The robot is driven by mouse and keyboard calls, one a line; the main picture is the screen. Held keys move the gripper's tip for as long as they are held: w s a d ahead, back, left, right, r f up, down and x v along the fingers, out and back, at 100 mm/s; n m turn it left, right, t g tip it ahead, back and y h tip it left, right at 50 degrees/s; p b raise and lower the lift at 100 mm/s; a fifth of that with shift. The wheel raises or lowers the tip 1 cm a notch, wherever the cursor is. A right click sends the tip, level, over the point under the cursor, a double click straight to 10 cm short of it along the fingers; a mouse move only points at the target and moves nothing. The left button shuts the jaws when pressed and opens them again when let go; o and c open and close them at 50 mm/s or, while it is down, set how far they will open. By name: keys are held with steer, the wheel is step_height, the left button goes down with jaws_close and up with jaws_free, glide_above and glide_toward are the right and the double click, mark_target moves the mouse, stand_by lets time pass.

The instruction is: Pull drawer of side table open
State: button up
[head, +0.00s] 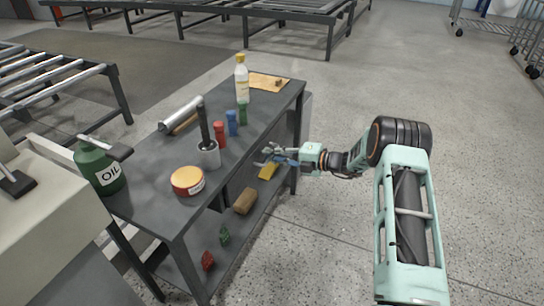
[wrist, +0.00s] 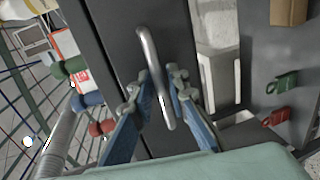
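The side table (head: 137,178) is dark grey with a long top and a lower shelf. In the wrist view its dark drawer front (wrist: 180,28) carries a curved silver bar handle (wrist: 146,48). My gripper (wrist: 158,84) is open, with one blue finger on each side of the handle's lower part. The handle lies between the fingers; I cannot tell whether either finger touches it. In the head view my gripper (head: 268,157) reaches the table's right-hand long side from the right. The drawer appears shut, and the handle is hidden there by my gripper.
Bottles, cans and tools stand on the tabletop, including a red-and-yellow tin (head: 187,181) and a white bottle (head: 242,80). A brown block (head: 245,201) and a yellow sponge-like block (head: 268,171) lie on the lower shelf. The floor (head: 320,235) right of the table is clear.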

steer(key=shift+c, duration=0.3)
jaws_close()
steer(key=shift+d, duration=0.1)
steer(key=f+p+v, duration=0.1)
steer(key=f+v, duration=0.1)
steer(key=v, duration=0.9)
steer(key=d+f+p+v, duration=0.1)
steer(key=f+p+v, duration=0.1)
steer(key=v, duration=0.9)
steer(key=shift+s+d+f, duration=0.25)
steer(key=shift+f, duration=0.05)
steer(key=shift+o, duration=0.3)
jaws_free()
steer(key=v, duration=1.2)
